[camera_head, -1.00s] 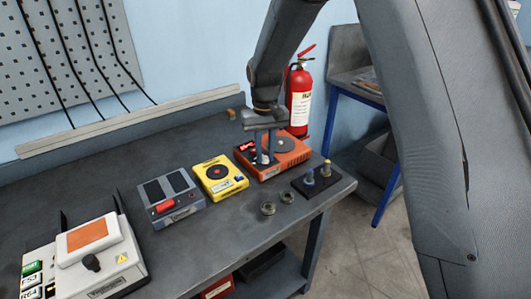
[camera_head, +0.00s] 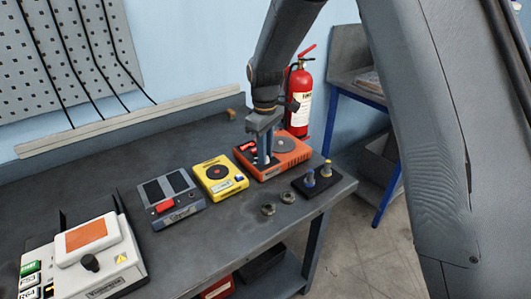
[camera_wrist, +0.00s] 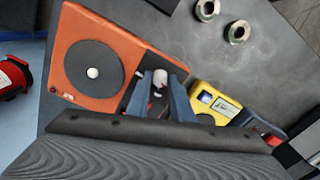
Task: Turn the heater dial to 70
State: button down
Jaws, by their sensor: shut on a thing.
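The orange heater unit (camera_head: 298,154) stands at the right back of the bench, and it also shows in the wrist view (camera_wrist: 113,45). It has a dark round plate (camera_wrist: 93,72) with a white centre. My gripper (camera_head: 264,160) points down over the left part of the orange unit. In the wrist view my gripper (camera_wrist: 161,86) has its blue-grey fingers on either side of a small pale knob (camera_wrist: 160,77), which looks like the dial, and is shut on it. The dial's scale and reading cannot be made out.
A yellow unit (camera_head: 221,179) stands just left of the orange one, with a grey unit (camera_head: 168,198) beyond it. Two metal rings (camera_head: 268,209) and a black stand with two posts (camera_head: 318,181) lie in front. A fire extinguisher (camera_head: 301,92) is behind.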

jog(key=shift+w+r, duration=0.1)
dwell(0.3)
jog(key=c, duration=1.6)
grip_release()
jog(key=shift+o, duration=0.2)
jog(key=shift+r+b, duration=1.1)
jog(key=shift+r, duration=2.75)
jog(key=s+d+f+m, duration=0.2)
jog(key=s+d+m, duration=0.1)
jog(key=s+d, duration=0.2)
jog(key=s+d+f+m, duration=0.2)
jog(key=s+d+m, duration=0.2)
jog(key=s, duration=0.6)
jog(key=s+d+f+m+t, duration=0.1)
jog(key=s+d+m, duration=0.3)
jog(key=s+d, duration=0.4)
jog(key=shift+s+f, duration=0.25)
jog(key=shift+f, duration=0.6)
